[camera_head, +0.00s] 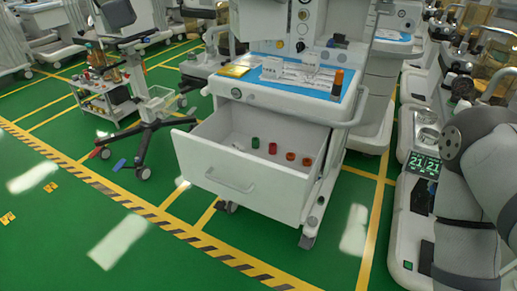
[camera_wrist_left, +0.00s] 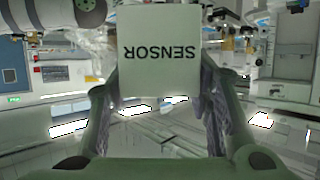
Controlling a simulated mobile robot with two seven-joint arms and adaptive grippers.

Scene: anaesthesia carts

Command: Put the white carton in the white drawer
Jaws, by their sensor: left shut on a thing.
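A white carton (camera_wrist_left: 158,58) with the word SENSOR upside down fills the upper middle of the left wrist view. My left gripper (camera_wrist_left: 160,88) is shut on it, with one finger at each side. Neither the left gripper nor this held carton can be made out in the head view. The white drawer (camera_head: 236,178) of the central cart is pulled open in the head view. Several small red, green and orange round items stand along its back inside, and its front left part looks bare. My right gripper is not in view; only the grey right arm shows at the right edge.
The cart's blue top (camera_head: 310,87) bears a yellow packet (camera_head: 233,71), small white boxes (camera_head: 272,68) and a dark orange-banded bottle (camera_head: 337,84). A wheeled stand (camera_head: 147,110) is at left. A machine with green displays (camera_head: 423,164) is at right. Green floor before the drawer is clear.

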